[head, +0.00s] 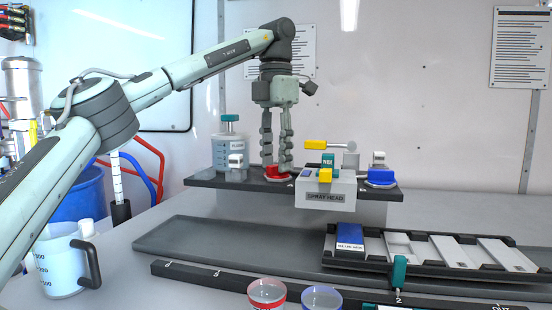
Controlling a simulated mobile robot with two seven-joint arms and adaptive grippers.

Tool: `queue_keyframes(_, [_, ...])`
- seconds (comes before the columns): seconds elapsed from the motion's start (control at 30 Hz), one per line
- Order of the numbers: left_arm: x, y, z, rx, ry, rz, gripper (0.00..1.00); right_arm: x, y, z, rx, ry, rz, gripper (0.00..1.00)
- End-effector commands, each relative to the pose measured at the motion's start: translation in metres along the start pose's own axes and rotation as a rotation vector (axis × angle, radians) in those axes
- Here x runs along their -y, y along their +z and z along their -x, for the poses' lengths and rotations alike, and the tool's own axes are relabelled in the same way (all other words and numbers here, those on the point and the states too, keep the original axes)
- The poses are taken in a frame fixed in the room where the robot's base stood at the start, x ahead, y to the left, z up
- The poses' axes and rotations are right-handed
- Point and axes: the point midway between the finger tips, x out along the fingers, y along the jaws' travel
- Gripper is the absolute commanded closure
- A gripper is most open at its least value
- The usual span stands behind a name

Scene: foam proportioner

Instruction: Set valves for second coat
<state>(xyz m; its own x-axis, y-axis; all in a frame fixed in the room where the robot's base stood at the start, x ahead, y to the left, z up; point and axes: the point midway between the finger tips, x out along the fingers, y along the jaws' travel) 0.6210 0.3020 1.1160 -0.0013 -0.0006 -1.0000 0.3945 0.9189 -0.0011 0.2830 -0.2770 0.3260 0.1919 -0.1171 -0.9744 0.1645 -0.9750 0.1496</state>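A red-based valve (278,173) sits on the dark shelf of the proportioner, left of the spray head. My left gripper (277,165) points straight down over it, with its fingertips at the red base. The fingers hide the valve's top, and I cannot tell whether they grip it. A blue-based valve (380,177) with a pale handle stands at the shelf's right end. Between them is the grey box labelled SPRAY HEAD (325,197), with a yellow lever (317,145) and a teal block (328,160) above it. My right gripper is not in view.
A bottle with a teal cap (229,145) stands at the shelf's left end. In front lie a grey tray (190,240) and a black rack (425,262) with a blue panel. A measuring jug (60,265) and red and blue cups (267,292) stand nearer.

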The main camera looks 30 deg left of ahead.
Motion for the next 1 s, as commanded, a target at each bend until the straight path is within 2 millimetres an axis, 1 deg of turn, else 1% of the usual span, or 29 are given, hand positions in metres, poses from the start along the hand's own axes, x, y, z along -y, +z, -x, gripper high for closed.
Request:
queue_keyframes(0.1, [0.000,0.000,-0.005,0.001,0.000,0.002,0.65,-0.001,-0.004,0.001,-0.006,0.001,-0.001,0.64])
queue_keyframes(0.33, [0.000,0.000,-0.006,0.002,0.001,0.002,0.65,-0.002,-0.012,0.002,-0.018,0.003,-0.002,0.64])
queue_keyframes(0.37, [0.000,0.000,-0.006,0.002,0.001,0.002,0.66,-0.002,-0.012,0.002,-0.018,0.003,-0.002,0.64])
queue_keyframes(0.63, [0.000,0.000,-0.005,0.001,0.001,0.001,0.99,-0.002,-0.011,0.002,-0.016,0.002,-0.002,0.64])
queue_keyframes(1.0, [0.000,0.000,-0.005,0.002,0.001,-0.023,1.00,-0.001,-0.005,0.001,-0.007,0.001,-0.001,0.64])
